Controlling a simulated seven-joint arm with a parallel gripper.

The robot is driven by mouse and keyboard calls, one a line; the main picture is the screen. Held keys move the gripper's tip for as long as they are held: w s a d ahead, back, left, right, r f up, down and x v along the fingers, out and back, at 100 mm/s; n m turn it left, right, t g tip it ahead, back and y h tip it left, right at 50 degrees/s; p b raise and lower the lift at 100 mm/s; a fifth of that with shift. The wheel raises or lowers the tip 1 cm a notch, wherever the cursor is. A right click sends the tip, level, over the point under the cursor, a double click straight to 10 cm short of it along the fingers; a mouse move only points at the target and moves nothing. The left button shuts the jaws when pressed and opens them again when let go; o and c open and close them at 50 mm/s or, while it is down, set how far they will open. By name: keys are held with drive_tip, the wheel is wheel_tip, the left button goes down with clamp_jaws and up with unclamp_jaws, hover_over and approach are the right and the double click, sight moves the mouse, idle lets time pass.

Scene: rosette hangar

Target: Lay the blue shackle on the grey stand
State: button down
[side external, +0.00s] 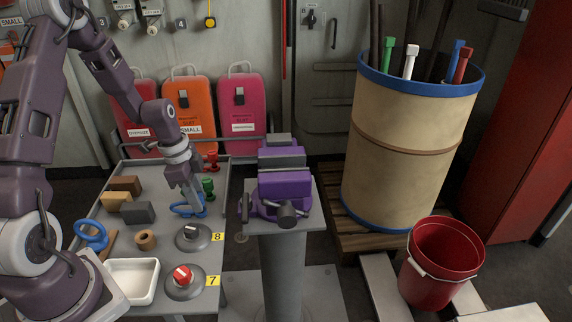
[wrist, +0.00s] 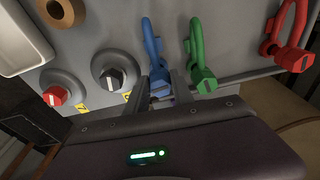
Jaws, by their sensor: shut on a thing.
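The blue shackle (side external: 184,211) is at the right part of the grey table, beside the round base marked 8. My gripper (side external: 190,206) reaches down over it and is shut on it. In the wrist view, the two fingers (wrist: 162,86) are on either side of the pin end of the blue shackle (wrist: 151,45). I cannot tell whether the shackle is clear of the tabletop. A grey block (side external: 138,212) lies left of my gripper, and a grey pedestal (side external: 275,265) bears a purple vise right of the table; which is the grey stand is unclear.
A green shackle (wrist: 198,50) and a red shackle (wrist: 288,35) stand beside the blue one. Knobs on round bases (side external: 193,238) (side external: 184,284), a white tray (side external: 132,281), and brown and tan blocks (side external: 116,200) occupy the table. A purple vise (side external: 283,185) rises at right.

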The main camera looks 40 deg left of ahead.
drive_tip(key=c, duration=1)
unclamp_jaws()
drive_tip(key=shift+r, duration=0.15)
